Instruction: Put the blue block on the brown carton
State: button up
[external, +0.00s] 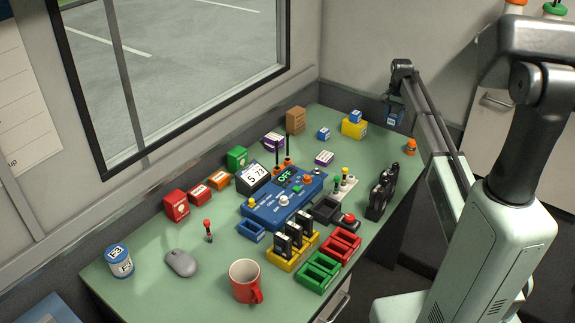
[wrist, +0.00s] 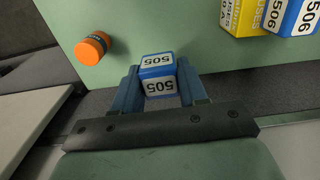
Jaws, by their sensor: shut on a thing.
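My gripper (external: 395,113) is at the far right end of the desk in the external view. In the wrist view my gripper (wrist: 158,85) is shut on a blue block (wrist: 158,75) with white faces marked 505. The block sits between the two blue fingers. The brown carton (external: 295,120) stands at the back of the desk by the wall, well to the left of my gripper. Its top looks bare. Another small blue block (external: 323,133) lies on the desk just right of the carton. The carton does not show in the wrist view.
A yellow carton (external: 353,128) with a blue block marked 506 (wrist: 292,16) on it stands between my gripper and the brown carton. An orange cylinder (external: 411,147) is near the right edge. Purple-and-white boxes (external: 273,140) and two dark antennas (external: 288,150) stand near the brown carton.

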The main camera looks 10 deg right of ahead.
jog(key=shift+r, duration=0.8)
jog(key=shift+a+r, duration=0.1)
jog(key=shift+a, duration=0.05)
jog(key=w+a+r+n, duration=0.1)
jog(key=a+n, duration=0.1)
jog(key=a, duration=1)
notch_tip(320, 180, up, 8)
jog(key=m, duration=0.2)
send_over(296, 111)
jog(key=shift+w+f, duration=0.15)
jog(key=shift+f, duration=4.45)
jog(key=shift+f, duration=0.15)
jog(key=o, duration=1.1)
jog(key=shift+c, duration=0.2)
